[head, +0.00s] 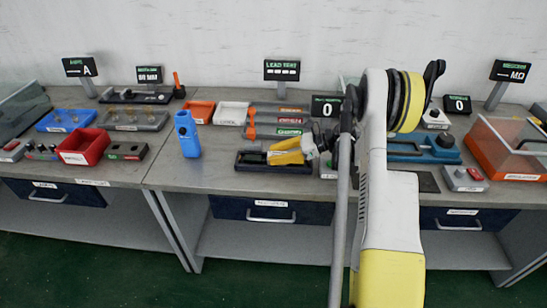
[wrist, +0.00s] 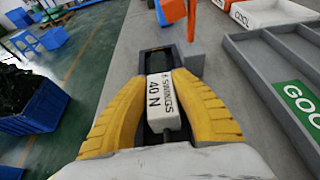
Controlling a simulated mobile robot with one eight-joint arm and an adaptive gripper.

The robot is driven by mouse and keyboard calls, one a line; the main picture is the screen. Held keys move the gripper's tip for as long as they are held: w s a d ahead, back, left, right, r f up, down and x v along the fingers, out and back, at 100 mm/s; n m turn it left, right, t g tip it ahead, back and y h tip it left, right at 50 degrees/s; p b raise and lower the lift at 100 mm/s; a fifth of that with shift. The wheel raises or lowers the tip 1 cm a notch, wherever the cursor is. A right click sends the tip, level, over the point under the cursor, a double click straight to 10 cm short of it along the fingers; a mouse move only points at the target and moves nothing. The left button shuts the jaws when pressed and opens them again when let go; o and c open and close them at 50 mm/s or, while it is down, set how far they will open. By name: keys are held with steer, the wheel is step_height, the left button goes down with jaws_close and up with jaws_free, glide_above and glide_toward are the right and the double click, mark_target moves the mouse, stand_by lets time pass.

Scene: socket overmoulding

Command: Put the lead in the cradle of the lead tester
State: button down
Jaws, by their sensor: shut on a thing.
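The lead tester (head: 246,163) is a dark navy tray-like base on the middle bench, below the sign reading LEAD TEST. Its dark frame also shows ahead of the fingers in the wrist view (wrist: 147,62). My gripper (head: 277,152) is low over the tester, with its yellow fingers pointing left. I cannot make out a separate lead or the cradle; the fingers and block cover that area.
A blue upright holder (head: 187,138) stands just left of the tester. Grey trays, one with a green GOOD label (wrist: 300,105), lie behind it. A red bin (head: 84,147) is further left. A teal fixture (head: 425,150) stands right of my arm. The bench front edge is close.

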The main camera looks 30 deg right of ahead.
steer(key=c, duration=1.1)
jaws_free()
steer(key=shift+c, duration=0.2)
